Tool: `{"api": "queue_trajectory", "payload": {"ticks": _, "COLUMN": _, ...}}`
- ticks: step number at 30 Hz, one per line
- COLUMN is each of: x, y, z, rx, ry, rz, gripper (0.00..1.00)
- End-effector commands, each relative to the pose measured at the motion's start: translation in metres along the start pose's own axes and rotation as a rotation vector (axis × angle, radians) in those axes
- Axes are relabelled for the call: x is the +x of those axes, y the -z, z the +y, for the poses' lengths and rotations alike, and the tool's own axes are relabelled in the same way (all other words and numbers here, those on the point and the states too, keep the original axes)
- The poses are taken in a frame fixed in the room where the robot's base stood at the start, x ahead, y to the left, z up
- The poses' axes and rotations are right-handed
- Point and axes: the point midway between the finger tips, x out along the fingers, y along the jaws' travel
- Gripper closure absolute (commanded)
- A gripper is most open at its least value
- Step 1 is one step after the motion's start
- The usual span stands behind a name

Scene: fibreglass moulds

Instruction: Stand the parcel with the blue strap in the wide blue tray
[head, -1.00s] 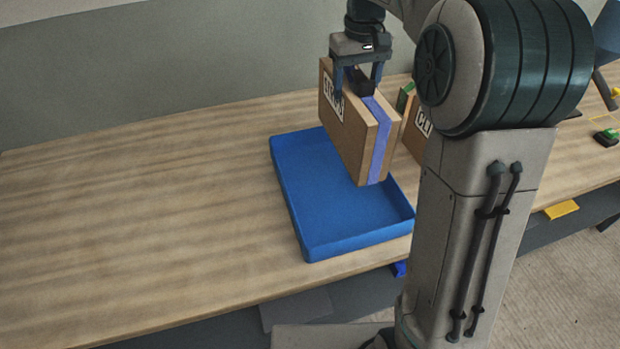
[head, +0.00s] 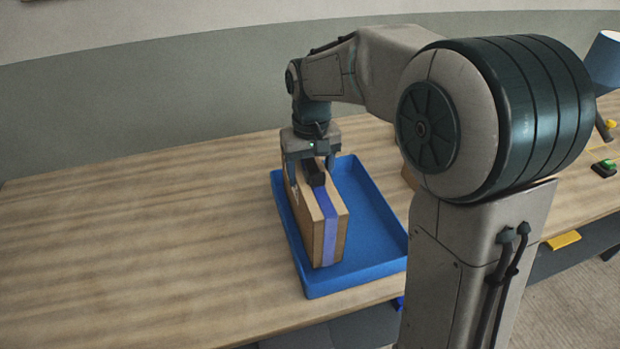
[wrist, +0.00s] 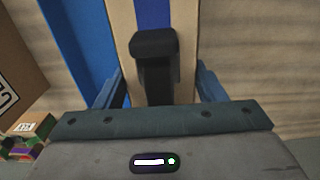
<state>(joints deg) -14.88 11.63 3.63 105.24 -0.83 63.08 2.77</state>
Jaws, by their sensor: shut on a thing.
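The parcel with the blue strap (head: 322,227) is a flat brown cardboard box standing upright on its narrow edge. It is inside the outline of the wide blue tray (head: 378,233), towards its left side. Its lower edge looks at or close to the tray floor; I cannot tell whether it touches. My gripper (head: 313,172) is shut on the parcel's top from above, one finger on each broad side. In the wrist view, the parcel (wrist: 183,30) with its strap runs up between the fingers, and the tray (wrist: 80,50) shows to its left.
Another brown box (wrist: 22,70) with a white label stands beyond the tray, mostly hidden behind my arm in the head view. A green button (head: 606,165) and a blue lamp (head: 606,60) are at the far right. The table's left side is clear.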

Motion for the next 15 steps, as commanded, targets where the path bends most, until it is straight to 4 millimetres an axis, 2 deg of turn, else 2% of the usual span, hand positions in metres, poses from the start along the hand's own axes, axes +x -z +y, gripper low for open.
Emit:
{"api": "queue_trajectory", "payload": {"ticks": 3, "x": 0.017, "y": 0.0, "z": 0.0, "rx": -0.001, "ry": 0.0, "rz": -0.004, "gripper": 0.98}}
{"api": "queue_trajectory", "payload": {"ticks": 6, "x": 0.026, "y": 0.0, "z": 0.0, "rx": -0.001, "ry": 0.0, "rz": -0.001, "gripper": 0.98}}
{"api": "queue_trajectory", "payload": {"ticks": 15, "x": 0.028, "y": 0.0, "z": 0.0, "rx": 0.0, "ry": 0.0, "rz": 0.001, "gripper": 0.98}}
